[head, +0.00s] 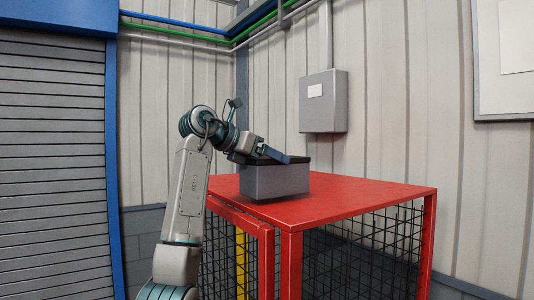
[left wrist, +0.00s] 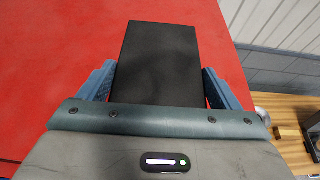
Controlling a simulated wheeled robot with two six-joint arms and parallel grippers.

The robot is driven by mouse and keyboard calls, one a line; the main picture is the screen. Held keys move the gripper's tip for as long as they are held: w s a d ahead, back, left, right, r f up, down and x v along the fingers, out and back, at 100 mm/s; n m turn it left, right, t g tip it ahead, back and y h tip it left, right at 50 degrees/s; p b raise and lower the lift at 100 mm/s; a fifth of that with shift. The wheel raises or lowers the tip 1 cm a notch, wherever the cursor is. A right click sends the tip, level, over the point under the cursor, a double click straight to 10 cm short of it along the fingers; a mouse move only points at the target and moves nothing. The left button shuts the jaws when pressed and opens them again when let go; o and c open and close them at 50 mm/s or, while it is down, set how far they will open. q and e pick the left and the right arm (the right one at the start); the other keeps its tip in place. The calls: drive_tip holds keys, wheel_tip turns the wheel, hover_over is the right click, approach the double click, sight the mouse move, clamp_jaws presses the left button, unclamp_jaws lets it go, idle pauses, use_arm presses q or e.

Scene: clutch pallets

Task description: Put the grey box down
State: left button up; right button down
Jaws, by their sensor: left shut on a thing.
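The grey box (head: 276,182) is over the red top of the mesh cage, near its front left edge, upright and roughly level. A dark shadow lies under it; I cannot tell whether its underside touches the top. In the left wrist view its black upper face (left wrist: 158,55) fills the middle. My left gripper (head: 278,156) is shut on the box from above, with one blue finger on each side in the left wrist view (left wrist: 160,88). The fingertips are partly hidden. My right gripper is in neither view.
The red cage top (head: 365,192) is clear to the right of the box. A grey wall box (head: 323,108) hangs behind it. A shutter (head: 52,165) stands at the left. The left wrist view shows a wooden surface (left wrist: 285,115) with small items at lower right.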

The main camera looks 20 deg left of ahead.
use_arm(q)
drive_tip(key=shift+w+f, duration=0.1)
drive_tip(key=shift+f, duration=0.5)
drive_tip(key=o, duration=1.5)
drive_tip(key=shift+f, duration=0.1)
drive_tip(key=shift+d, duration=0.1)
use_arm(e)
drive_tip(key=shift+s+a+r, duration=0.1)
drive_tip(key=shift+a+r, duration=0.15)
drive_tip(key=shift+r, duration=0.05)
